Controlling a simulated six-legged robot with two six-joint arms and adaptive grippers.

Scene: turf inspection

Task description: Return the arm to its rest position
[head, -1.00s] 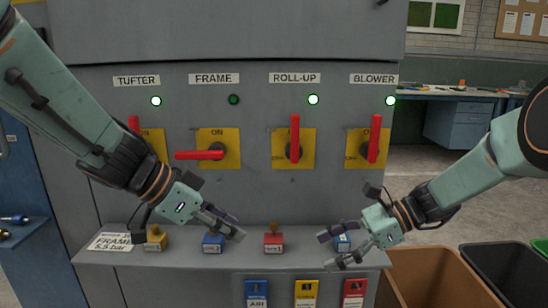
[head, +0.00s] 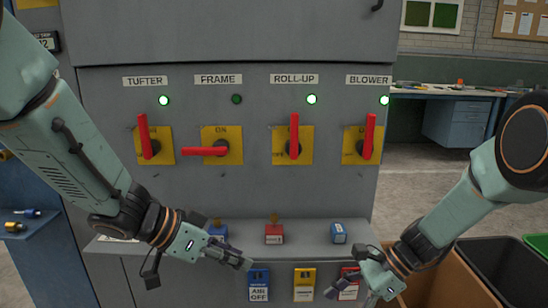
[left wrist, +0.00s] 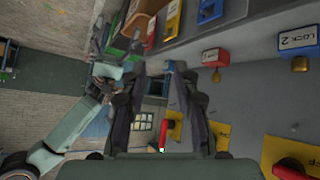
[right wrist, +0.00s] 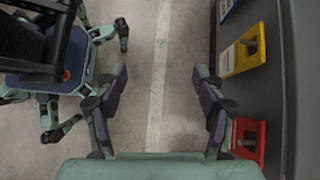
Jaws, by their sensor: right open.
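My left gripper (head: 236,260) hangs low in front of the cabinet ledge, empty. In the left wrist view its fingers (left wrist: 160,85) stand apart. My right gripper (head: 345,278) is open and empty, low at the cabinet's right, in front of the red holder (head: 350,272); its spread fingers also show in the right wrist view (right wrist: 160,95). The FRAME switch handle (head: 205,152) lies horizontal and its lamp (head: 236,99) is dark. The TUFTER (head: 145,135), ROLL-UP (head: 294,136) and BLOWER (head: 369,137) handles stand upright, with lit green lamps.
A red padlock (head: 274,236) and a blue one (head: 340,233) stand on the grey ledge (head: 308,247); another blue one (head: 218,233) is partly hidden by my left arm. Blue (head: 258,278) and yellow (head: 305,278) holders hang below. Bins (head: 450,278) stand at right.

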